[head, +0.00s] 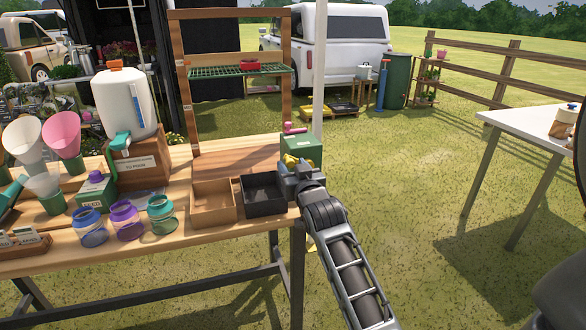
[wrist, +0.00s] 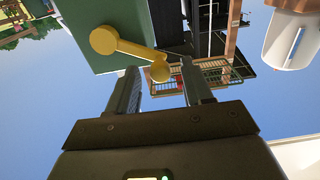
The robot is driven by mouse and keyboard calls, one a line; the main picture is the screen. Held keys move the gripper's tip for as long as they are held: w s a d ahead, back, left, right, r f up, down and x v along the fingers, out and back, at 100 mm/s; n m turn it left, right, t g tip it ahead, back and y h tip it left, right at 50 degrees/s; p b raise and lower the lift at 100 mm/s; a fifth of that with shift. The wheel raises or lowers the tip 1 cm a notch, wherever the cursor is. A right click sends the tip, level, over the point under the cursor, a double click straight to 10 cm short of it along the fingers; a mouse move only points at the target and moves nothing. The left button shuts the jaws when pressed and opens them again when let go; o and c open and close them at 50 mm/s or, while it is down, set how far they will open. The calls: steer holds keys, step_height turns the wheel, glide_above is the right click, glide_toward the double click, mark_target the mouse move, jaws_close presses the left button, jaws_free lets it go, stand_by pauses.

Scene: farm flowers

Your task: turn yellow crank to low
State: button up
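The yellow crank (head: 291,160) is on the near side of a green box (head: 304,147) at the right end of the wooden table. In the wrist view the crank (wrist: 130,47) runs from a round end at upper left to a round knob (wrist: 160,71) at lower right. My gripper (wrist: 160,82) is open, with one finger on each side of the knob and a visible gap to both. In the head view my gripper (head: 294,172) is right at the crank and hides part of it. No low marking is readable.
A brown tray (head: 214,214) and a black tray (head: 264,207) stand left of my gripper on the table. A pink handle (head: 294,128) is at the top of the green box. Wooden shelf posts (head: 178,75) rise behind.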

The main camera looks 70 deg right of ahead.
jaws_close()
steer(key=shift+a+f, duration=0.1)
steer(key=shift+f, duration=0.05)
stand_by(0.5)
steer(key=shift+w+a+f+n+b, duration=0.1)
steer(key=shift+f+n+b, duration=0.15)
steer(key=shift+f+n, duration=0.85)
steer(key=shift+w+a+f+n+b, duration=0.15)
steer(key=shift+f+n, duration=0.3)
steer(key=shift+n, duration=1.1)
steer(key=shift+w+f+n+b, duration=0.1)
steer(key=shift+f+n+b, duration=0.2)
steer(key=shift+f+n, duration=0.8)
steer(key=shift+r+n, duration=0.25)
steer(key=shift+o, duration=0.2)
jaws_free()
